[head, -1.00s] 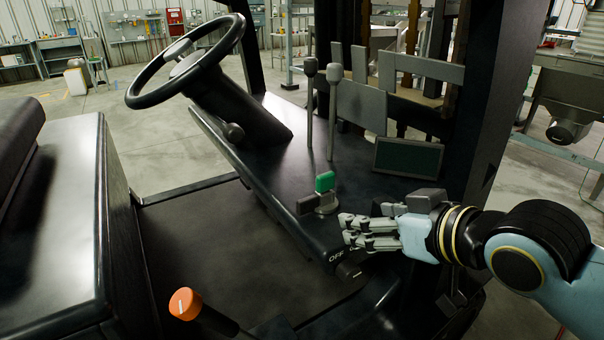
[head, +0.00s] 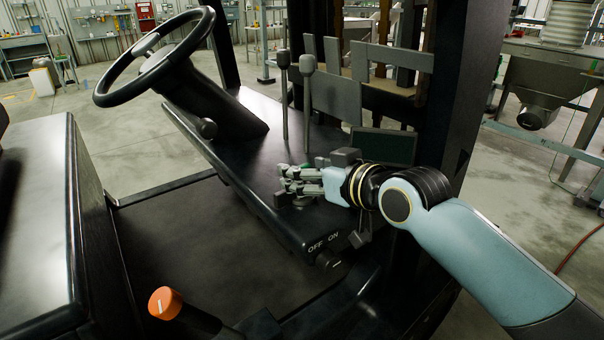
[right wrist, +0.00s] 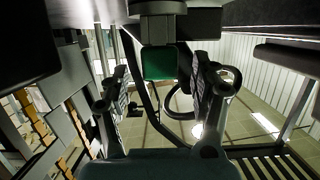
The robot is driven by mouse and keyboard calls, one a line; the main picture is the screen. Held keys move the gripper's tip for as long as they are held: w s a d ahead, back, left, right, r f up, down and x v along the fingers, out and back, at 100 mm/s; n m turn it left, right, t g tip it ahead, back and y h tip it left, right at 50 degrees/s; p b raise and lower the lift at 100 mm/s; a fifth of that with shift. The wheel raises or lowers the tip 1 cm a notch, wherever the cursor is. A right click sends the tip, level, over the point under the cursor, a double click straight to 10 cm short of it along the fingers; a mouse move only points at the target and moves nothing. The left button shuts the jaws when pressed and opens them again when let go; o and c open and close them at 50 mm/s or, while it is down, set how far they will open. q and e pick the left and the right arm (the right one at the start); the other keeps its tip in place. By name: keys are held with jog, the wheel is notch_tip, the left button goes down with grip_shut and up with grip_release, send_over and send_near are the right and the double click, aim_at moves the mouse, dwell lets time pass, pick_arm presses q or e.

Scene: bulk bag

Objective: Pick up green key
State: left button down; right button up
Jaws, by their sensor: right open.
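The green key (right wrist: 160,62) shows in the right wrist view as a green block on a dark grey mount. It stands in the gap between the two fingers of my right gripper (right wrist: 165,88), which are spread apart on either side of it. In the head view my right gripper (head: 287,180) is over the key's place on the dark console and its fingers hide most of the key. I cannot tell whether a finger touches it. My left gripper is not in view.
Close by on the console (head: 250,165) are two upright levers (head: 306,95), a dark screen (head: 384,146) and an OFF/ON knob (head: 330,262). A steering wheel (head: 118,88) stands to the left. An orange knob (head: 165,302) is at the front.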

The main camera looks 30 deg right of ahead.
jog(key=shift+x, duration=0.95)
jog(key=shift+s, duration=0.1)
jog(key=c, duration=1.2)
jog(key=shift+o, duration=0.2)
